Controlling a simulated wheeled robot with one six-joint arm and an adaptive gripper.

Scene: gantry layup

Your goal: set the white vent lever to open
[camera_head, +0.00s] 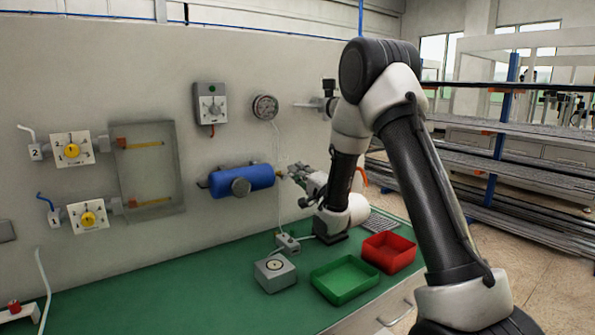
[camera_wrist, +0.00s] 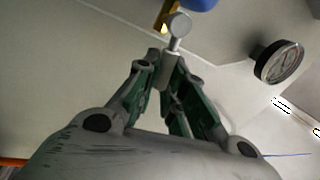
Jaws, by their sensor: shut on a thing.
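My gripper (camera_wrist: 166,72) is shut on the pale vent lever (camera_wrist: 179,27), which has a round knob at its end. In the wrist view the knob stands up beyond the fingertips, and the lever's lower part sits between the fingers. A brass fitting (camera_wrist: 164,16) and a bit of the blue tank (camera_wrist: 203,4) show just behind the lever. In the head view my gripper (camera_head: 294,174) is at the right end of the blue tank (camera_head: 247,177), close to the wall. There the lever is too small and covered to make out, and its set position cannot be told.
A round gauge (camera_head: 265,107) hangs on the wall above; it also shows in the wrist view (camera_wrist: 278,62). A grey switch box (camera_head: 210,104) is to its left. On the green bench (camera_head: 180,292) stand a grey block (camera_head: 275,277), a green tray (camera_head: 345,292) and a red tray (camera_head: 389,265).

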